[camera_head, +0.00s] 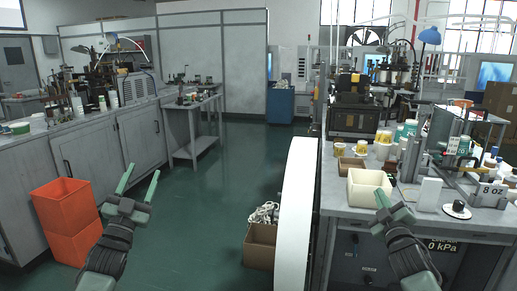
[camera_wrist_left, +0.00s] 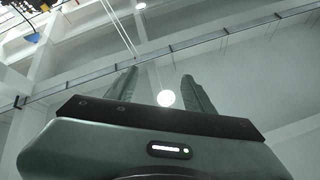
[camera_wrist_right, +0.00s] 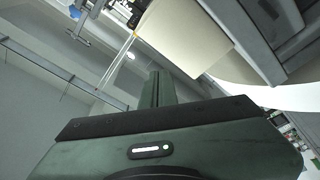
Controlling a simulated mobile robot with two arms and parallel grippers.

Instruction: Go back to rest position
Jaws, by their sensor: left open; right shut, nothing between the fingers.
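My left gripper (camera_head: 138,184) is in the lower left of the head view, above the green floor. Its two green fingers are spread apart and empty, and they also show in the left wrist view (camera_wrist_left: 160,88) against the ceiling. My right gripper (camera_head: 380,192) is at the lower right of the head view, in front of the cream bin (camera_head: 357,188). Its fingers are together with nothing between them, as the right wrist view (camera_wrist_right: 160,80) also shows. I cannot tell whether the right fingertips touch the bin.
A workbench (camera_head: 345,208) with machines, cups and a small cardboard box (camera_head: 350,165) is on the right. A curved white panel (camera_head: 294,220) stands at its left edge. Orange bins (camera_head: 68,208) and grey cabinets (camera_head: 90,150) are on the left. Open floor (camera_head: 210,200) lies between.

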